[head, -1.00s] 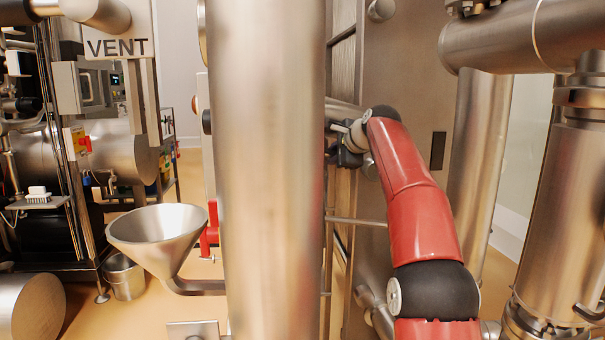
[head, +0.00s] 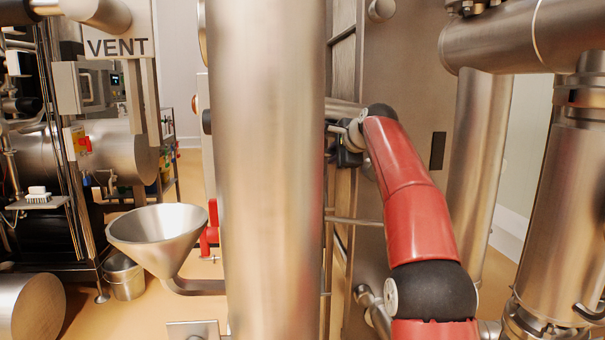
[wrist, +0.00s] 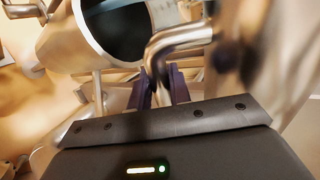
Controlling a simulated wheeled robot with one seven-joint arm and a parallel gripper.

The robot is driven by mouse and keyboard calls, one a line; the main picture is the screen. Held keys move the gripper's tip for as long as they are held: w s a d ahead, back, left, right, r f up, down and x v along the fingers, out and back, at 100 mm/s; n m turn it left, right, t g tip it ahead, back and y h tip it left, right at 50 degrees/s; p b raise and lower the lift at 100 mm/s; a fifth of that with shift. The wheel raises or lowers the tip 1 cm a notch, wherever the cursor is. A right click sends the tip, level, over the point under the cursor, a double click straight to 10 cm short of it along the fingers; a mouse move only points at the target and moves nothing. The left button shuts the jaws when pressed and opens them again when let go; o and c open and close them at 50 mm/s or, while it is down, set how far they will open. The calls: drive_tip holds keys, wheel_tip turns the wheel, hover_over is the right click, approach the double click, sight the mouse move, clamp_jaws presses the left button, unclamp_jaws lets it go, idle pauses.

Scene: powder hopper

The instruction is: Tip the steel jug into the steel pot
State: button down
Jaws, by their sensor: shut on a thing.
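My gripper (wrist: 165,88) shows in the wrist view, its dark fingers shut on a bent steel handle. I take this to be the handle of the steel jug (wrist: 77,35), whose round body with a dark opening shows at the top left. How the handle joins the body is unclear. In the head view the gripper's fingers and the jug are hidden behind a thick steel column. A small steel pot (head: 124,281) stands on the floor at the lower left, partly behind a funnel. Whether it is the task's pot I cannot tell.
The steel column (head: 265,170) fills the middle of the head view. The wide funnel (head: 158,232) stands left of it, with a red handle (head: 209,237) beside it. A steel cabinet and large pipes (head: 548,210) crowd the right. Some floor is bare at the left.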

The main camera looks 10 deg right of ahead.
drive_tip(key=shift+d+f+n+h, duration=0.15)
drive_tip(key=shift+d+n+h, duration=0.15)
drive_tip(key=shift+n+h, duration=0.1)
idle(1.0)
drive_tip(key=shift+f+b, duration=0.3)
